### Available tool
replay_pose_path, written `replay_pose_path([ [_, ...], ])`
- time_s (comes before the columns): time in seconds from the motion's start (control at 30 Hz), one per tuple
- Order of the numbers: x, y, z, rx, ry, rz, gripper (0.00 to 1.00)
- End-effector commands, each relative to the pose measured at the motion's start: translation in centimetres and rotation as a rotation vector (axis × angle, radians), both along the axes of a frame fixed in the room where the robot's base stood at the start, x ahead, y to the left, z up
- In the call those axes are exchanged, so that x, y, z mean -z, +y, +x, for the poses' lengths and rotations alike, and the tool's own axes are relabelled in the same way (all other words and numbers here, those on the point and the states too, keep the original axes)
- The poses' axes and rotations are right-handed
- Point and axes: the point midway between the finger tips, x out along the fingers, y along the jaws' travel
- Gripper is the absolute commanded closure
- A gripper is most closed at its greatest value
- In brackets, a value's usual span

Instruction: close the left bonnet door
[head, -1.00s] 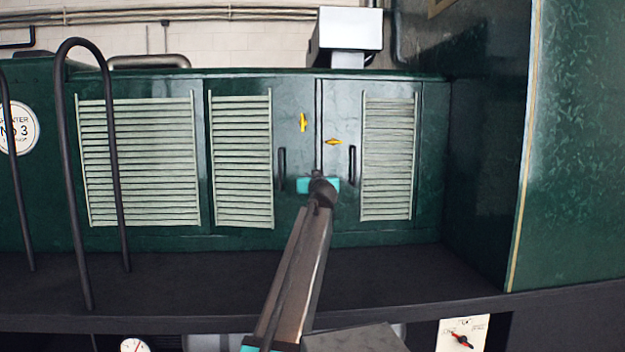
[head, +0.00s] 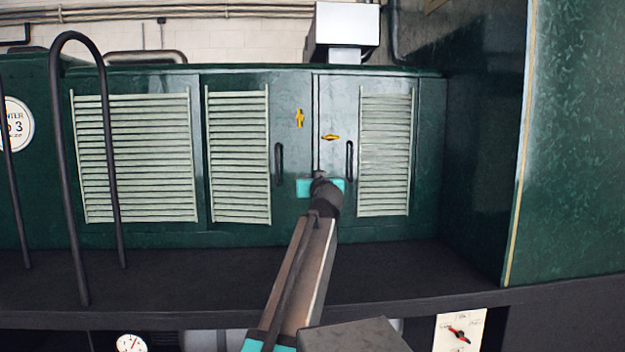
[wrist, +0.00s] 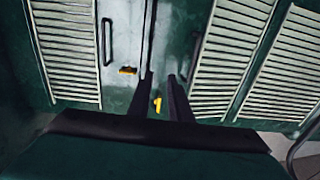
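The left bonnet door (head: 286,95) is dark green with a pale louvre panel, a black upright handle (head: 278,163) and a yellow latch (head: 299,118) standing upright. It looks flush or nearly flush with the right door (head: 338,95), whose yellow latch (head: 330,137) lies level. I cannot tell if a small gap remains. The wrist view is upside down, so the left door (wrist: 176,30) shows on its right. My gripper (wrist: 160,77) is open and empty, pointing at the doors near their seam. The left door's latch (wrist: 157,103) shows between its fingers. In the head view my wrist hides the fingers.
A dark running board (head: 400,268) lies below the doors. A bent black handrail (head: 110,150) rises at the left. A green side wall (head: 575,150) bounds the right. A fixed louvre panel (head: 135,155) is left of the door. A gauge (head: 131,344) sits below.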

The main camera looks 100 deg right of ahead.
Motion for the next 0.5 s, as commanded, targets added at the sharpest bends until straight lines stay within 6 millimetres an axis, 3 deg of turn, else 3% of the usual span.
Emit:
replay_pose_path([
  [0.2,0.1,2.0,0.3,0.000,0.000,-0.001,0.82],
  [0.5,0.0,2.7,0.3,-0.001,0.000,0.000,0.82],
])
